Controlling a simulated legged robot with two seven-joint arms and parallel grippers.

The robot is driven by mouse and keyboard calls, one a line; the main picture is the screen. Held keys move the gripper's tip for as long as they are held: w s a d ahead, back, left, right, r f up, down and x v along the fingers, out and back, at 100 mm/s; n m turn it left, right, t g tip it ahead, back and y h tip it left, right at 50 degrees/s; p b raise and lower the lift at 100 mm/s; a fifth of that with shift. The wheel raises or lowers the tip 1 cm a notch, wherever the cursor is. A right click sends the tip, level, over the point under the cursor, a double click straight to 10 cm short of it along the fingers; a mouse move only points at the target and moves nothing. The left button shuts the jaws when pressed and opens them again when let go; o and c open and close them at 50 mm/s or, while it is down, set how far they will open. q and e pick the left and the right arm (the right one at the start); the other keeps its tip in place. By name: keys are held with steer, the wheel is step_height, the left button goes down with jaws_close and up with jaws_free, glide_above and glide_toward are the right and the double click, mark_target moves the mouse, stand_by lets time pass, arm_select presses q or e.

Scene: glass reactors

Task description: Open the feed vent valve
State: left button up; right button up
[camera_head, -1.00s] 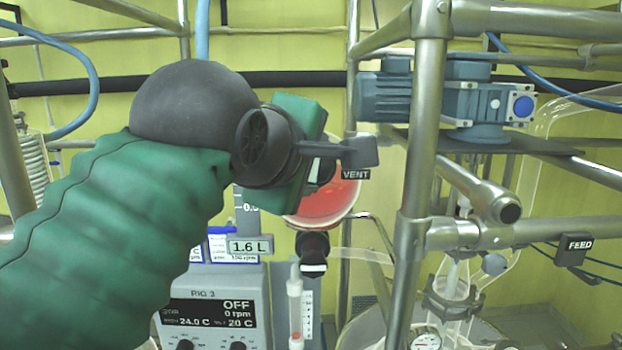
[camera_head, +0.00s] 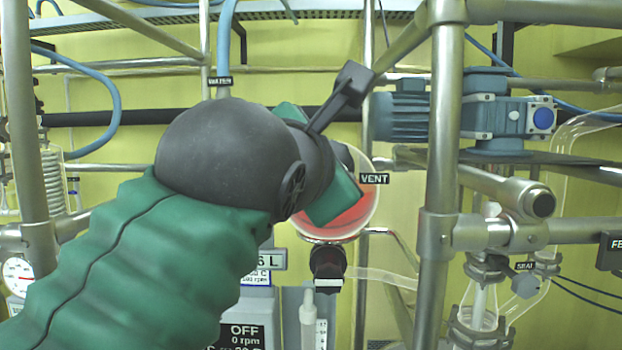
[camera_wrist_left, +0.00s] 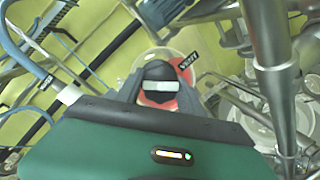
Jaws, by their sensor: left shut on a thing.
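The VENT label (camera_head: 374,179) hangs beside a round glass vessel with red liquid (camera_head: 352,212). My left gripper (camera_head: 338,165) is in front of that vessel, and my arm hides most of the grip in the head view. In the left wrist view, the black vent valve knob (camera_wrist_left: 157,84) with a white bar sits between the fingers of my left gripper (camera_wrist_left: 158,98). The fingers are shut on it from both sides, and the white bar runs across from finger to finger. The VENT label (camera_wrist_left: 188,61) shows just right of it. My right gripper is in neither view.
A second black knob with a white stripe (camera_head: 328,268) sits below the red vessel. A steel post (camera_head: 440,150) and a blue-grey motor (camera_head: 480,115) stand to the right. A control unit reading OFF (camera_head: 243,332) is below my arm.

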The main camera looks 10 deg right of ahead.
arm_select(q)
steer(key=shift+w+d+f+n+t+y+b, duration=0.15)
steer(key=shift+n+b, duration=0.2)
steer(key=shift+n, duration=0.4)
steer(key=shift+s+f+n+t+y+b, duration=0.1)
steer(key=shift+f+n+t+b, duration=0.15)
steer(key=shift+n, duration=0.45)
steer(key=shift+w+d+f+n+t+y+b, duration=0.1)
steer(key=shift+n+b, duration=0.3)
steer(key=shift+n, duration=0.35)
steer(key=shift+a, duration=0.1)
steer(key=shift+c, duration=0.2)
steer(key=o, duration=1.3)
steer(key=shift+r, duration=0.15)
steer(key=shift+o, duration=0.5)
steer(key=shift+w, duration=0.15)
steer(key=shift+r, duration=0.1)
